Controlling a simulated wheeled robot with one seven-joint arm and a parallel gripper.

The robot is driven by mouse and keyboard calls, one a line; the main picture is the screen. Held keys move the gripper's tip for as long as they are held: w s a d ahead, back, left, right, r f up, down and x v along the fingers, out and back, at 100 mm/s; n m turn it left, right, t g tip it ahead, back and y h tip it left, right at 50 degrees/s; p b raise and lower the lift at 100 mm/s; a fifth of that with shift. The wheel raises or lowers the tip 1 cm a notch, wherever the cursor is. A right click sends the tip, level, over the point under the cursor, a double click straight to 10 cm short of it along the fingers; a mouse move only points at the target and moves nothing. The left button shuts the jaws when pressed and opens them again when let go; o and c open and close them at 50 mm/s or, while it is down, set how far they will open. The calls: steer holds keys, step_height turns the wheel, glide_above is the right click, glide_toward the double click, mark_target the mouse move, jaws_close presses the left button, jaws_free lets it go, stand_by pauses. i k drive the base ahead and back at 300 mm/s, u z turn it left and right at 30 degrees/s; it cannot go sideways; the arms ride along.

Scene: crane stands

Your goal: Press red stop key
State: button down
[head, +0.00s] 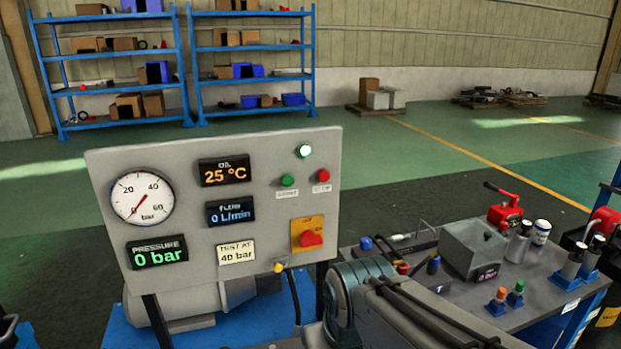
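The red stop key (323,175) is a small round red button on the right side of the grey control panel (270,265), with a small label under it. A green key (288,180) sits just to its left, and a lit white lamp (304,151) is above them. Below is a red rotary switch (310,239) on a yellow plate. Part of my arm shows at the bottom, below and right of the panel. My gripper is not in view.
A pressure gauge (142,198) and displays reading 25 °C, 0 L/min and 0 bar fill the panel's left. A bench (540,312) with a grey box, red tool and fittings stands at the right. Blue shelves (115,50) are far behind. The floor behind the panel is clear.

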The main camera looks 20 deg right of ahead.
mark_target(323, 176)
steer(key=k, duration=1)
steer(key=z, duration=1.2)
steer(key=i, duration=0.65)
steer(key=u, duration=1.2)
steer(key=i, duration=0.5)
steer(key=u, duration=0.05)
